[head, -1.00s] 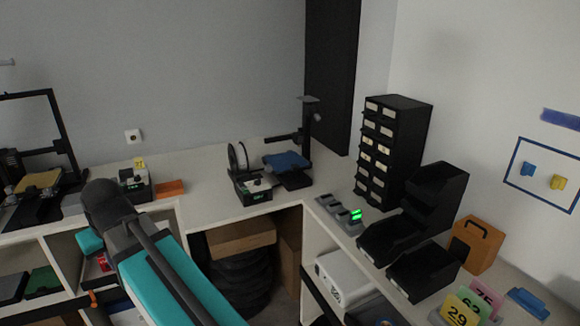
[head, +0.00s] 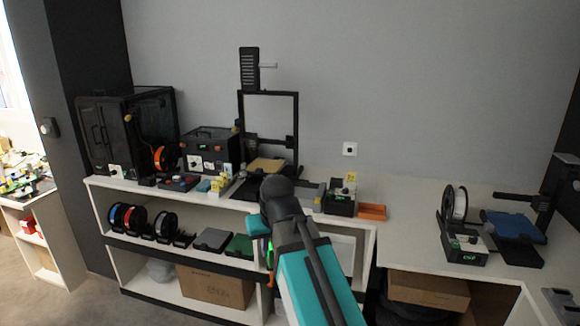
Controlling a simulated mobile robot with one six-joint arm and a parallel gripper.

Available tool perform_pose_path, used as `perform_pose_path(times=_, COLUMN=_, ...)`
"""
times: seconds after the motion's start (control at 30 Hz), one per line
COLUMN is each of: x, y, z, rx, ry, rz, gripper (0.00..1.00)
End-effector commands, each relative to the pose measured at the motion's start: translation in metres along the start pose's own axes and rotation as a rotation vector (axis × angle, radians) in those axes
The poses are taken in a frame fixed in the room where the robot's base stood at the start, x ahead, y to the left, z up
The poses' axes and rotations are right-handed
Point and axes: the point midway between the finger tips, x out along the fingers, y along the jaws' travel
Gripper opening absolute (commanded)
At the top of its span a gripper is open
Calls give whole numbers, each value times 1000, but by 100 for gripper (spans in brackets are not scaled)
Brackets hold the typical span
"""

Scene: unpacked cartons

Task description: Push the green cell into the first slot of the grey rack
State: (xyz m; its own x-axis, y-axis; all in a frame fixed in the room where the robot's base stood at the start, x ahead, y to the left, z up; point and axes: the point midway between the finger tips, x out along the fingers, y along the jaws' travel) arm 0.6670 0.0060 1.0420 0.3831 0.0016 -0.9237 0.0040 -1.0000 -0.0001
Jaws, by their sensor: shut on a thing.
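My gripper (head: 270,279) hangs beside the left edge of my own arm in the head view, low in front of the shelf unit, and is mostly hidden by the arm. Only small orange parts of it show. A bright green strip (head: 270,254) shows just above them, and it looks like part of the green cell; its full shape is hidden. The gripper is shut on it. Part of the grey rack (head: 568,302) seems to show at the lower right corner, cut off by the frame; its slots cannot be made out. The gripper is far left of it.
A white bench (head: 430,205) with a shelf unit runs along the wall. A small black device (head: 340,203), an orange tray (head: 372,211) and a printer with a blue bed (head: 512,226) stand on it. Cardboard boxes (head: 428,290) lie below.

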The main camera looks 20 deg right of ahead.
Motion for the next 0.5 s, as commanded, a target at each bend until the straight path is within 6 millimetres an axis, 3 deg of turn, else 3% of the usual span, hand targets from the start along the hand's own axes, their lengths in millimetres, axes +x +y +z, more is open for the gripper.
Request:
perform_pose_path(times=0.27, x=0, y=6, z=-2, rx=14, ry=0, rz=6, gripper=0)
perform_pose_path(times=0.37, x=1, y=18, z=-5, rx=42, ry=0, rz=18, gripper=0)
perform_pose_path(times=0.5, x=2, y=49, z=-12, rx=116, ry=0, rz=49, gripper=0)
